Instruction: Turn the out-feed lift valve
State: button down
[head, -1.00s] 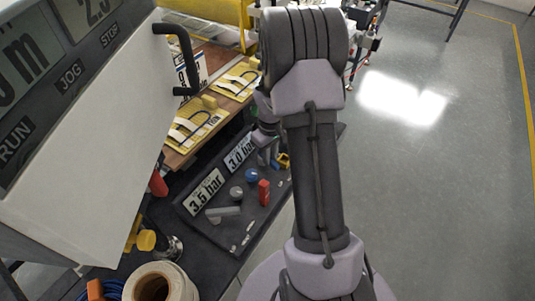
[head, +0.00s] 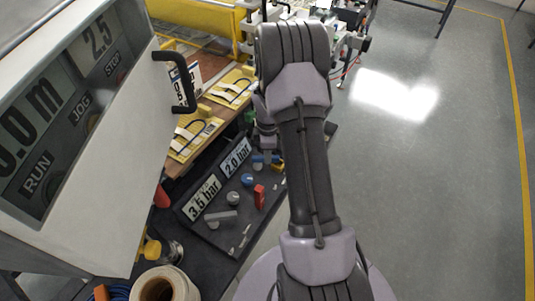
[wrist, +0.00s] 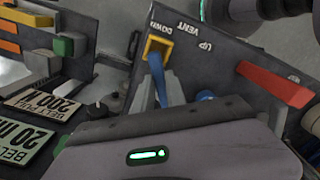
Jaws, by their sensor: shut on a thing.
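The valve panel (wrist: 225,60) shows UP, VENT and DOWN labels in the wrist view. A blue lever (wrist: 156,75) with a yellow square-framed end (wrist: 158,46) stands out beside the DOWN label. My gripper (wrist: 167,88) is shut on the blue lever, its grey fingers at either side. The lever's lower part is hidden by the gripper body. In the head view my gripper (head: 266,143) is over the panel's far right end, partly hidden by my arm.
A red lever (wrist: 275,83) and a blue knob (wrist: 205,96) are close to the gripper. The head view shows a 2.0 bar display (head: 237,158) and a 3.5 bar display (head: 202,197). A control box (head: 95,130) stands at left. The floor at right is clear.

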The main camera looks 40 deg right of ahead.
jog(key=shift+w+d+n, duration=0.15)
jog(key=shift+w+n, duration=0.05)
jog(key=shift+n, duration=0.4)
jog(key=c, duration=1.4)
grip_release()
jog(key=shift+o, duration=0.2)
notch_tip(320, 180, up, 18)
jog(key=p, duration=0.4)
jog(key=shift+f, duration=0.25)
